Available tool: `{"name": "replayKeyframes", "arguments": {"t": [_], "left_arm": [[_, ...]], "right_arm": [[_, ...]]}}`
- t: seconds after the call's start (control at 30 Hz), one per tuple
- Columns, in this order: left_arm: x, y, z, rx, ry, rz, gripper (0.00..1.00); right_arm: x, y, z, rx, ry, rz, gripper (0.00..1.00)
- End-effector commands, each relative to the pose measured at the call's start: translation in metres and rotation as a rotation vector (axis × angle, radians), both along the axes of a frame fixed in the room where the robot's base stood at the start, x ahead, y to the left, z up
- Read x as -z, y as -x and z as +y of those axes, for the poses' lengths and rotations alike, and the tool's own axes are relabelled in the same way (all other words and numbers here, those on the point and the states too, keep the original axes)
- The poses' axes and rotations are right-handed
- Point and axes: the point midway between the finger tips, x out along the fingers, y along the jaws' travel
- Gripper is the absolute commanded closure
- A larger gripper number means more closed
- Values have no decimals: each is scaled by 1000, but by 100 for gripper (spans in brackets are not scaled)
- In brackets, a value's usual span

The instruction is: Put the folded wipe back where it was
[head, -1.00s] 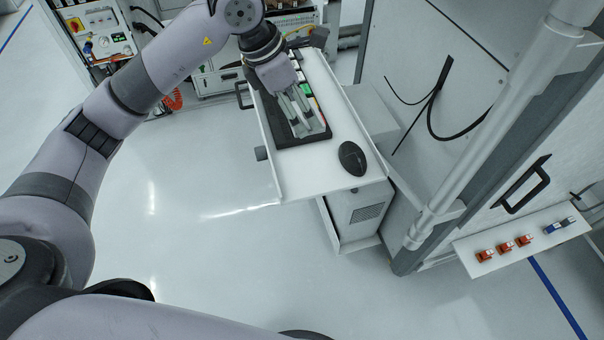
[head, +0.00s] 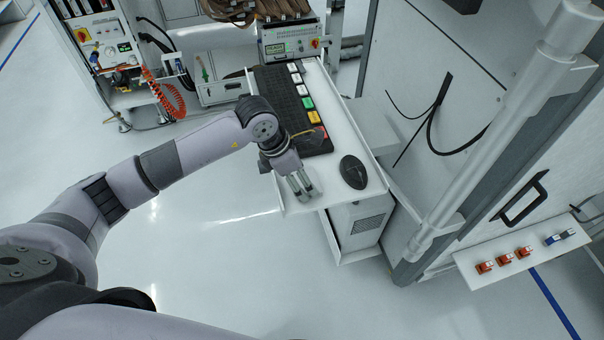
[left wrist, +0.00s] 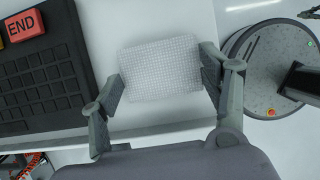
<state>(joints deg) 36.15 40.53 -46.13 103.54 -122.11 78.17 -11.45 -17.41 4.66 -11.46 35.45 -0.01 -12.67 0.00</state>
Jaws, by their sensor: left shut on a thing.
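The folded wipe (left wrist: 162,68) is a white, finely checked rectangle in the left wrist view. My left gripper (left wrist: 163,84) is shut on it, with a finger at each side edge. In the head view my left gripper (head: 303,192) is over the front left corner of the white keyboard shelf (head: 343,127), and the wipe cannot be made out there. Whether the wipe touches the shelf is unclear.
A black keyboard (head: 277,98) with coloured keys lies behind the gripper; its red END key (left wrist: 22,24) shows in the wrist view. A black mouse (head: 353,172) sits to the gripper's right. A white machine panel (head: 440,75) stands right of the shelf. Open floor lies left.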

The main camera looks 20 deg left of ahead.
Motion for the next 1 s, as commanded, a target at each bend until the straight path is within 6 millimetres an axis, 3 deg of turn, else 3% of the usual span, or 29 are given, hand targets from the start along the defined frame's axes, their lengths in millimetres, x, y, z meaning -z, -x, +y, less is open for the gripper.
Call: {"name": "replayKeyframes", "arguments": {"t": [0.3, 0.33, 0.63, 1.0], "left_arm": [[4, 0, 0, 0, 0, -1, 53], [3, -1, 0, 0, 0, -1, 30], [2, 0, 0, 0, 0, -1, 10], [-1, 0, 0, -1, 1, -1, 10]], "right_arm": [[3, -4, -1, 0, 1, -6, 100], [3, -4, -1, 0, 1, -6, 100], [2, -4, 0, 0, 0, -7, 100], [-1, -5, 1, 1, -2, -8, 100]]}}
